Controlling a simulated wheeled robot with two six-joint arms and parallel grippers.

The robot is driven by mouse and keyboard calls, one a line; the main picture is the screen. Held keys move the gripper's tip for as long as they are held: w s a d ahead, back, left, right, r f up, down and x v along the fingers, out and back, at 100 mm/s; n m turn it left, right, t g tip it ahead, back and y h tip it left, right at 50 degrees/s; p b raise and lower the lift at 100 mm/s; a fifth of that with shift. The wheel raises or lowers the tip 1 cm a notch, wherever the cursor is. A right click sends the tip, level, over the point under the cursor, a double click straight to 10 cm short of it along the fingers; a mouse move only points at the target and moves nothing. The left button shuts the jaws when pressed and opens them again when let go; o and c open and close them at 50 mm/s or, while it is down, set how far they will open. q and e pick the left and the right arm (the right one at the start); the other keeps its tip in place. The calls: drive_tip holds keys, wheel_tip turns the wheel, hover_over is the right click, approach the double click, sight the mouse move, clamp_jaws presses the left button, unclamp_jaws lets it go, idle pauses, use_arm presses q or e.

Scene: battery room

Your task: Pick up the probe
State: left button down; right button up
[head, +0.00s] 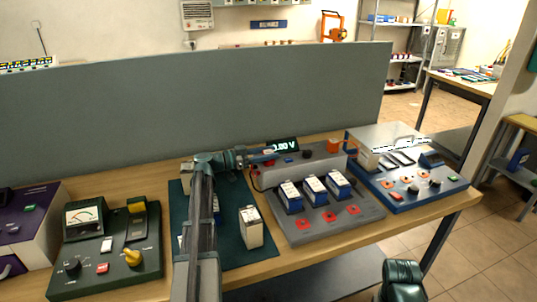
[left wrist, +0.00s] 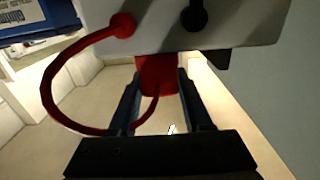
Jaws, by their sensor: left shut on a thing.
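The probe (left wrist: 157,75) is a red piece held between the fingers of my left gripper (left wrist: 157,85) in the left wrist view. A red cable (left wrist: 47,85) loops from a red socket (left wrist: 122,25) on the pale meter housing (left wrist: 230,20) down toward the gripper. In the head view my left gripper (head: 268,156) reaches right to the meter with the "0.00 V" display (head: 284,145), at the back of a grey test board (head: 325,223). The probe is hard to make out there. My right gripper is not in view.
Several blue-and-white batteries (head: 314,188) stand on the grey board behind red pads (head: 303,224). One pale battery (head: 250,227) stands on the green mat (head: 240,262). A green tester (head: 108,270) is at left, a blue-based station (head: 400,200) at right. A grey partition (head: 200,105) closes the back.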

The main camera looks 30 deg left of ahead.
sight(269, 152)
use_arm(q)
wheel_tip(269, 152, up, 2)
drive_tip(key=shift+p, duration=0.9)
drive_tip(key=shift+r+p, duration=0.85)
drive_tip(key=shift+r, duration=0.05)
drive_tip(key=s+d, duration=1)
drive_tip(key=d, duration=0.2)
drive_tip(key=shift+d+r+p, duration=0.2)
drive_tip(key=shift+r+p, duration=0.25)
